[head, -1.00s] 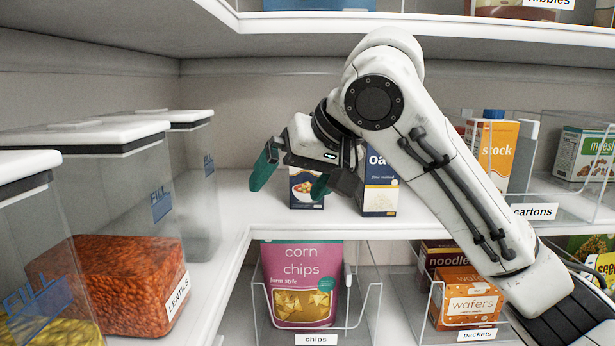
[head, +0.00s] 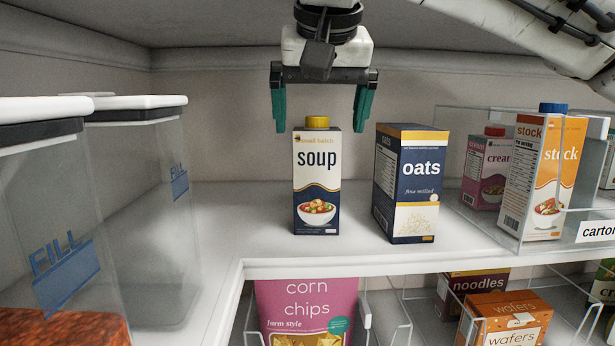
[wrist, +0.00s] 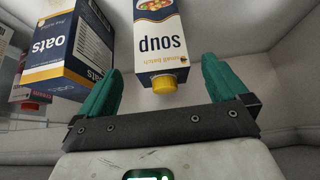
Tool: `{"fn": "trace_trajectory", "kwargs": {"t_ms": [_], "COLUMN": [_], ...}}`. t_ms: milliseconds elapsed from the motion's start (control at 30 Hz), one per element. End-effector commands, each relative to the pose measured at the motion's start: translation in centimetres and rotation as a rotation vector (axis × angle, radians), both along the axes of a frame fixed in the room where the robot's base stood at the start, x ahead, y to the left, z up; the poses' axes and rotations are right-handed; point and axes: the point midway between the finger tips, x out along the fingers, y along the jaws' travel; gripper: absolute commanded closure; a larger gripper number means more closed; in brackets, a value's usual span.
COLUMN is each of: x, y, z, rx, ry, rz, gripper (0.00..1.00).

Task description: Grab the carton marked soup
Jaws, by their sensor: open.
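The soup carton (head: 317,182) is white and navy with a yellow cap and a picture of a bowl. It stands upright on the shelf in the head view. My gripper (head: 322,128) is open above it, with its two teal fingers pointing down on either side of the cap's line. In the wrist view the soup carton (wrist: 160,42) shows upside down, its cap between the fingers of my gripper (wrist: 158,75). The fingers appear apart from the carton.
An oats box (head: 405,185) stands just right of the soup, with a small gap. A clear bin with a stock carton (head: 540,178) and a cream carton (head: 487,168) is farther right. Clear lidded containers (head: 140,210) stand at the left. Bare shelf (head: 225,215) lies left of the soup.

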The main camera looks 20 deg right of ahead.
Motion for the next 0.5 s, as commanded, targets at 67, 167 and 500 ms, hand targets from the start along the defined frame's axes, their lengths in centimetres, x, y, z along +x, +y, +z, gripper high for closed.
{"fn": "trace_trajectory", "kwargs": {"t_ms": [67, 167, 500], "x": [0.1, 0.5, 2.5], "y": [-0.2, -0.3, -1.0], "z": [-0.2, -0.9, -4.2], "rx": [-0.002, -0.003, -0.002], "ry": [0.002, 0.002, 0.003], "rz": [-0.007, -0.008, -0.007], "gripper": [0.0, 0.0, 0.0]}}
